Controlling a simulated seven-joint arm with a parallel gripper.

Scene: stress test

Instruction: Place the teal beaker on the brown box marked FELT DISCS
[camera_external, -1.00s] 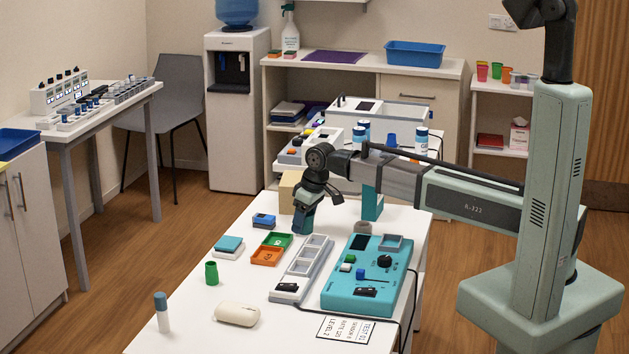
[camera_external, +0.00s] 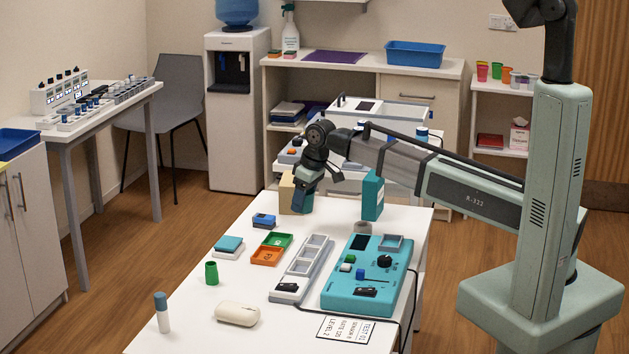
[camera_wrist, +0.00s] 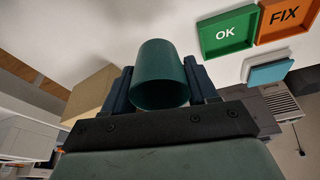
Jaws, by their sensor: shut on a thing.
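The teal beaker (camera_wrist: 160,75) is between the two fingers of my gripper (camera_wrist: 162,88) in the wrist view, with its rim toward the camera. In the external view my gripper (camera_external: 302,200) is shut on it, above the back part of the white table; the beaker is hard to tell from the fingers there. A plain tan-brown box (camera_external: 286,192) stands right behind and left of my gripper. It also shows in the wrist view (camera_wrist: 92,97), to the left of the fingers. No marking on it is readable.
A teal upright box (camera_external: 372,196) stands right of my gripper. Green OK (camera_wrist: 228,33) and orange FIX (camera_wrist: 285,20) trays, a grey tray strip (camera_external: 302,268) and a teal control panel (camera_external: 362,275) lie nearer. A green cup (camera_external: 211,273) stands at the left.

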